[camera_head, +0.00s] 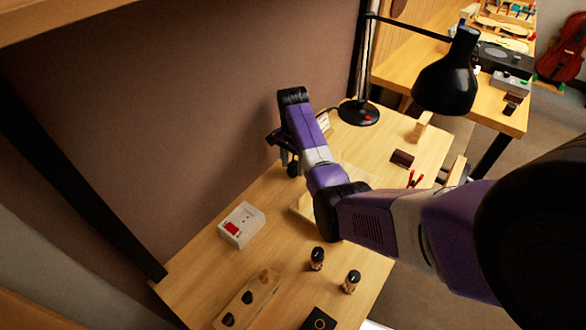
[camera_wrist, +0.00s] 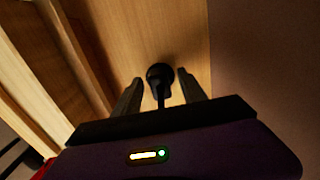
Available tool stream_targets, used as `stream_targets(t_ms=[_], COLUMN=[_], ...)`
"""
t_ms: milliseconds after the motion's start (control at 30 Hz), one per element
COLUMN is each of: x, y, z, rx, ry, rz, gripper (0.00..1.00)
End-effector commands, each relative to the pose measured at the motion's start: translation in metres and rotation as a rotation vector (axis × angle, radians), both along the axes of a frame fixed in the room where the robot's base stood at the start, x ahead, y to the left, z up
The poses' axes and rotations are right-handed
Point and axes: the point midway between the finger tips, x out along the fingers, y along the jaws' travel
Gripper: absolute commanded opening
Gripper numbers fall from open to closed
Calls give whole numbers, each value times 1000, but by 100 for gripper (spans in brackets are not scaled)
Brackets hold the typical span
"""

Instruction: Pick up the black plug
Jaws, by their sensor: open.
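In the wrist view, the black plug (camera_wrist: 159,72) has a round dark head with a thin stem running toward my gripper. It lies between the two fingers of my gripper (camera_wrist: 158,79), with a gap visible on each side. The fingers are open. The plug is over a wooden surface; I cannot tell whether it touches that surface. In the head view, my gripper (camera_head: 288,160) is low at the back of the wooden bench, close to the brown wall. I cannot make out the plug there; my arm and gripper cover that area.
A black lamp (camera_head: 447,80) overhangs the bench at right. A dark brown block (camera_head: 402,159) lies right of my arm. The brown wall (camera_head: 200,110) is close behind.

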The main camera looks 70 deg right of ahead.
Motion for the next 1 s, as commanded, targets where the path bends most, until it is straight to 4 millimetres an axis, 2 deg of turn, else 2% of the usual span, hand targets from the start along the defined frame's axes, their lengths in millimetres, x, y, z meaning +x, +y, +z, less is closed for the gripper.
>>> stream_targets(t_ms=[67,300,767,867,1000], x=[0,0,1,1,1], y=[0,0,0,-1,-1], z=[0,0,7,17,41], rx=[0,0,-1,-3,-5], ry=[0,0,-1,-2,-4], rz=[0,0,0,0,1], gripper=[47,0,0,0,0])
